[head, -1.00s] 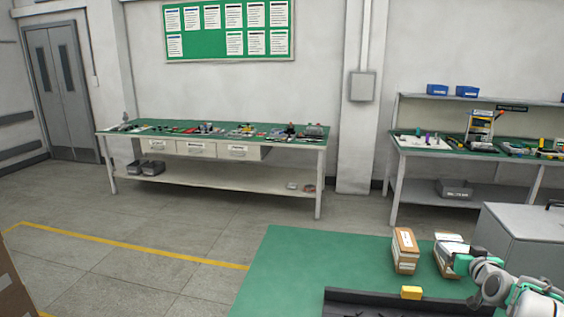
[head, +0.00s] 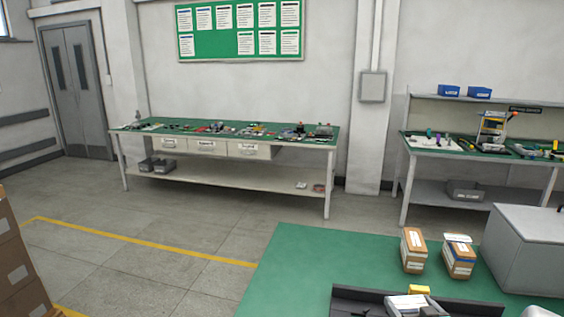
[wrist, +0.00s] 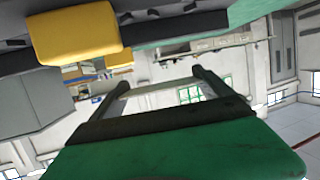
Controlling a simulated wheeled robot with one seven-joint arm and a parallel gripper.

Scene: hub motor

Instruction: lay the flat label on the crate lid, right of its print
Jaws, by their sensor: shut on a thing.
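My gripper (wrist: 160,88) reaches forward in the wrist view with its two dark fingers apart. A thin pale strip (wrist: 160,95), seen nearly edge-on, spans between them; it appears to be the flat label, held in the jaws. In the head view a grey and white part of my arm shows at the bottom edge, over the dark tray; the fingertips and label cannot be made out there. No crate lid with print can be picked out for certain.
A yellow block (head: 419,290) stands at the dark tray's (head: 350,296) back edge; it also shows in the wrist view (wrist: 75,35). Two cartons (head: 413,250) (head: 458,257) stand behind it on the green top (head: 300,260). A grey box (head: 525,250) is at right. The green top's left is clear.

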